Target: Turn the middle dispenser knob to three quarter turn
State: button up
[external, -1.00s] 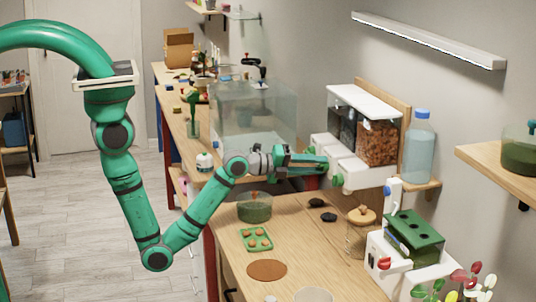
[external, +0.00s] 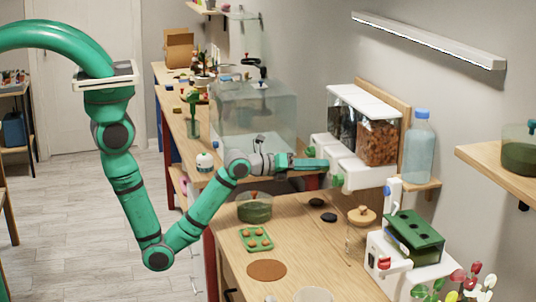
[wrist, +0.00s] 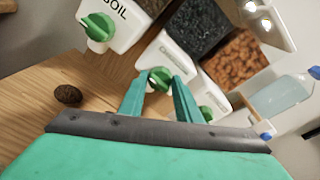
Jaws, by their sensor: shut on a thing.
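The dispenser row hangs on the right wall, with white fronts and clear bins. In the wrist view, the middle dispenser (wrist: 163,56) has a green knob (wrist: 158,80) on its white front. My gripper (wrist: 159,84) has one finger on each side of this knob and is shut on it. In the external view, my gripper (external: 322,164) reaches the dispenser fronts from the left, and the middle knob is hard to make out there. The soil dispenser's green knob (wrist: 98,27) is at upper left; the right dispenser's green knob (wrist: 206,113) is partly hidden behind a finger.
A clear tank (external: 250,118) stands behind my forearm. The wooden table below holds a green bowl (external: 254,211), a green tray (external: 256,240) and dark stones (external: 328,217). A blue-capped bottle (external: 420,150) stands right of the dispensers, near the white fronts.

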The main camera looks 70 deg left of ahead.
dwell(0.3)
jog(key=o, duration=1.1)
jog(key=shift+c, duration=0.2)
jog(key=s+r, duration=0.1)
jog(key=s, duration=0.6)
jog(key=shift+s, duration=0.2)
